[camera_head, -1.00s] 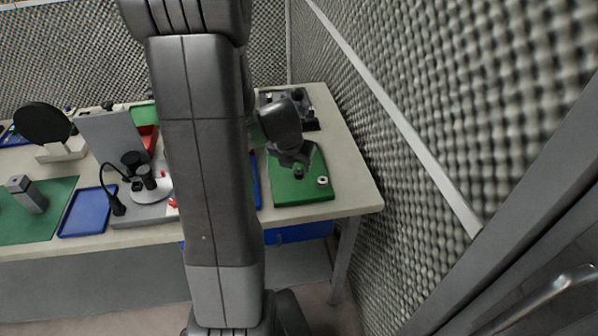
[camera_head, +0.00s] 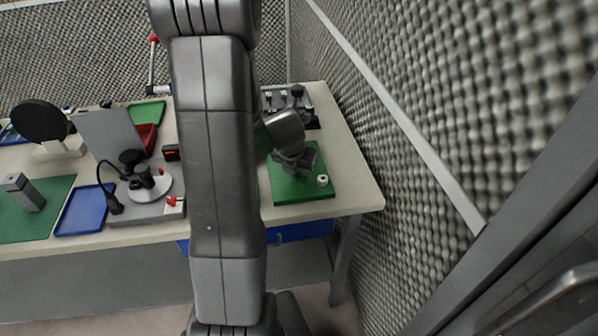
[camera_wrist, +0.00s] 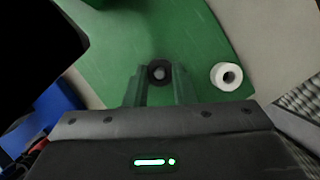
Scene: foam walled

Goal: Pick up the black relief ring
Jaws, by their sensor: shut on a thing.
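The black relief ring (camera_wrist: 159,72) shows in the wrist view between the tips of my gripper (camera_wrist: 160,84), with a grey round centre. My gripper is shut on it, low over the green board (camera_wrist: 205,45). In the head view my gripper (camera_head: 301,170) is over the green board (camera_head: 290,194) near the right end of the table, and it hides the ring there. I cannot tell whether the ring still touches the board.
A white ring (camera_wrist: 227,76) stands on the board just right of my gripper; it also shows in the head view (camera_head: 322,181). A grey fixture (camera_head: 300,100) stands behind the board. The foam wall (camera_head: 430,110) is close on the right.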

